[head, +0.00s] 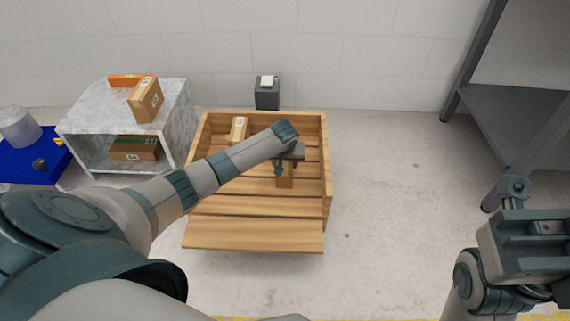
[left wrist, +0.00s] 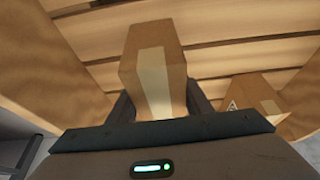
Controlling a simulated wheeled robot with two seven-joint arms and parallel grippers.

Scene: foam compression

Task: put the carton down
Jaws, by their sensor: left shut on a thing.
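A brown carton (left wrist: 158,68) with a pale tape strip is between the fingers of my left gripper (left wrist: 160,105) in the left wrist view. In the head view the left gripper (head: 287,158) is shut on this carton (head: 285,178), inside the wooden crate (head: 200,205). The arm hides part of the carton. I cannot tell whether the carton touches the crate floor. My right gripper (head: 535,235) is at the right edge of the head view, away from the crate; its fingertips are not clear.
Another carton (head: 239,129) lies in the crate's back left; it also shows in the left wrist view (left wrist: 252,92). A marble shelf (head: 120,101) with several boxes stands left of the crate. A dark bin (head: 267,95) stands behind. The floor right of the crate is clear.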

